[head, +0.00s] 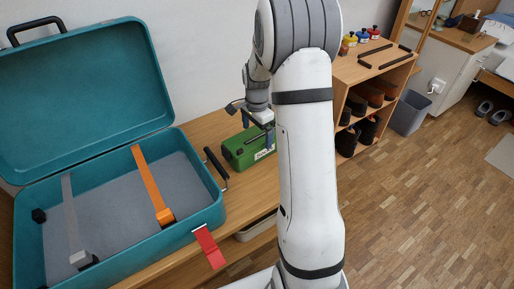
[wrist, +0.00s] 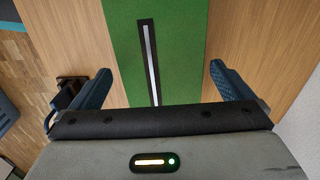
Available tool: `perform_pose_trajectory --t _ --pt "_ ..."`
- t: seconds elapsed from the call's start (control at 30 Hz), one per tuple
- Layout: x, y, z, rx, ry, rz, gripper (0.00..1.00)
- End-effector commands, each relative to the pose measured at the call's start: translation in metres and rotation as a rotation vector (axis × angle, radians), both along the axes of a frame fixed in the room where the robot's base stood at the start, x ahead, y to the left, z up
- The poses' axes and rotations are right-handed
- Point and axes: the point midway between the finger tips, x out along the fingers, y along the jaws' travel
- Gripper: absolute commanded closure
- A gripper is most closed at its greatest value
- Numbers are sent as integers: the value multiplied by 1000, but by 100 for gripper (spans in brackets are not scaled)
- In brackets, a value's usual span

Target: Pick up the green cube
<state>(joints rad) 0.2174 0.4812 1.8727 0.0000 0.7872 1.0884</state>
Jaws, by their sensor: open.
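The green cube is seen as a green box (head: 237,153) on the wooden table, longer than a true cube, with a white label on its front. In the wrist view its green top (wrist: 185,60) carries a dark strip with a pale line along it. My gripper (head: 258,128) is over the box in the head view, and my arm hides the box's right part. In the wrist view my gripper (wrist: 158,82) is open, with one blue finger on each side of the green top. I cannot tell how far down the fingers reach.
An open teal suitcase (head: 205,218) with orange and grey straps stands left of the box. A red tag (head: 208,246) hangs at its front. A shoe shelf (head: 378,78) and a grey bin (head: 409,113) stand at right.

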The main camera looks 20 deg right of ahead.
Motion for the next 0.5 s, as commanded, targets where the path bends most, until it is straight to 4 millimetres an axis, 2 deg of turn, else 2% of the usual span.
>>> perform_pose_trajectory --t 0.03,0.2,0.47,0.5 --pt "1 1 -13 1 1 1 0" --pt "2 1 -37 0 2 1 0" --pt "2 1 -38 0 0 2 0" --pt "2 2 -38 0 0 2 2"
